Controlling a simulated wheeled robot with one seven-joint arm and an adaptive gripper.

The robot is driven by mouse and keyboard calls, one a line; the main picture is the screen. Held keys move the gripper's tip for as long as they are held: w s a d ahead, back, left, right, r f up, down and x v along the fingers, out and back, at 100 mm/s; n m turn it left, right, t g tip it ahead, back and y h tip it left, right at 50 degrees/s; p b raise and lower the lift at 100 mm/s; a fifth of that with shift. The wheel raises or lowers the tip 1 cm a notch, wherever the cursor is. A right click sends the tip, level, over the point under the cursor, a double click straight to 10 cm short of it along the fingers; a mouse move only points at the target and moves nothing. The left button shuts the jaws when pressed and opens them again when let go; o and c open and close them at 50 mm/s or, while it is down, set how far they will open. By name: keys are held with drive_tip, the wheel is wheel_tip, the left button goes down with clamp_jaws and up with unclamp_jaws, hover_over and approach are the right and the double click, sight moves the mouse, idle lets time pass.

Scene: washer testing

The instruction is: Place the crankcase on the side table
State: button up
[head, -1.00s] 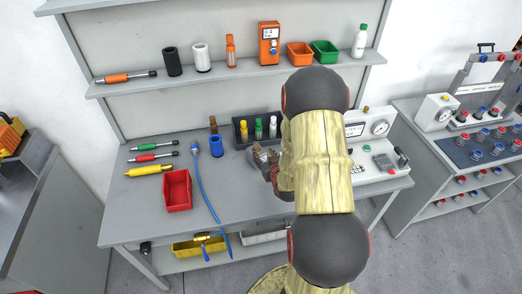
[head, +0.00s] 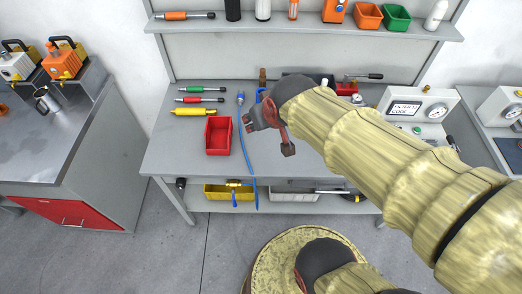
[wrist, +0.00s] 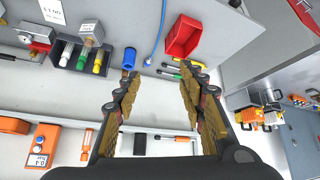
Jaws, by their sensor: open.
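My gripper (head: 268,138) is open above the workbench, near the red bin. In the wrist view my gripper (wrist: 158,76) has its two brown fingers spread with nothing between them. I cannot tell for sure which thing is the crankcase. A grey side surface (head: 40,150) with a red drawer stands at the left in the head view. On it are a white-and-grey machine (head: 15,65), an orange machine (head: 62,60) with a black handle, and a metal mug (head: 45,99). Similar orange-and-white machines (wrist: 262,112) show at the right of the wrist view.
The workbench (head: 180,155) holds a red bin (head: 218,136), a blue cable (head: 246,150), and several coloured tools. A shelf (head: 300,28) with bottles and bins runs above it. A gauge box (head: 415,104) stands at the right. Open floor lies between the bench and left surface.

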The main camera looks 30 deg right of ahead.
drive_tip(key=s+a+r, duration=0.1)
drive_tip(key=s+a, duration=0.2)
drive_tip(key=s, duration=0.2)
drive_tip(key=s+a+r+n+g+y, duration=0.1)
drive_tip(key=s+a, duration=0.2)
drive_tip(key=s, duration=0.2)
drive_tip(key=shift+s+r+g, duration=0.25)
drive_tip(key=shift+g, duration=0.05)
wheel_tip(320, 180, down, 5)
drive_tip(key=b, duration=0.5)
